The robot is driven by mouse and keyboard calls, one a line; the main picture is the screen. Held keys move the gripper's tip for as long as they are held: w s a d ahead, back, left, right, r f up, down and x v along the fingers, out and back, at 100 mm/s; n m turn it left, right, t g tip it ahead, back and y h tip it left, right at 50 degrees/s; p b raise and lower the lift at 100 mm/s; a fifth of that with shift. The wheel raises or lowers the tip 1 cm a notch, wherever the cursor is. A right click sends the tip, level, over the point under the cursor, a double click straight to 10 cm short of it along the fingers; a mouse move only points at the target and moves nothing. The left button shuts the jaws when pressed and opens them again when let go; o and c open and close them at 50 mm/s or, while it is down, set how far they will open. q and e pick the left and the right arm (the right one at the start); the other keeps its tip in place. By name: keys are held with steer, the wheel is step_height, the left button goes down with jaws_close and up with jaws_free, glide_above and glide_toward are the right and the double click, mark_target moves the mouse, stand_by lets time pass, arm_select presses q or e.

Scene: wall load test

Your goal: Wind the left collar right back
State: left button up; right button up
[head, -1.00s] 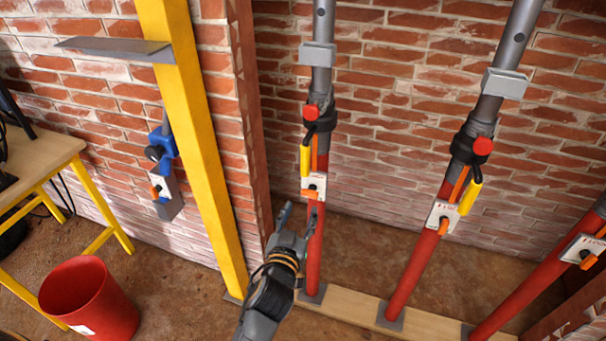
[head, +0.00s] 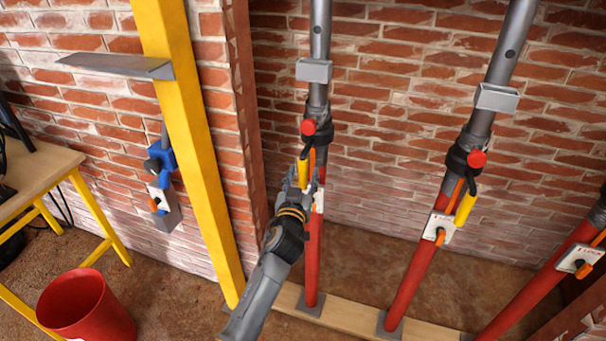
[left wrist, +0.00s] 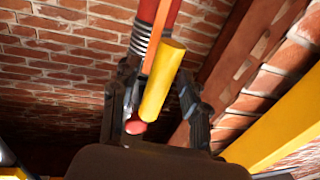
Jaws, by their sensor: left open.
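The left prop has a red lower tube (head: 314,250) and a grey upper tube (head: 320,35). Its dark collar (head: 318,112) carries a red knob (head: 308,127) and a hanging yellow handle (head: 304,168). My left gripper (head: 303,180) is at the handle's lower end and hides part of the prop there. In the left wrist view, the open fingers of my left gripper (left wrist: 157,80) stand on either side of the yellow handle (left wrist: 164,82), with the red knob (left wrist: 135,127) below. I cannot tell whether they touch the handle. My right gripper is not in view.
Two more props stand to the right, the middle one with its own yellow handle (head: 465,207). A yellow post (head: 190,130) with a grey shelf plate (head: 115,66) stands left of my arm. A red bucket (head: 88,308) and a workbench (head: 35,170) are at the left.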

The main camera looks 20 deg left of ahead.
arm_select(q)
steer(key=shift+w, duration=0.3)
jaws_close()
steer(key=shift+w+a+h+p, duration=0.15)
steer(key=shift+h+p, duration=0.15)
steer(key=shift+p, duration=0.15)
steer(key=shift+a+f+m, duration=0.1)
steer(key=shift+m, duration=0.2)
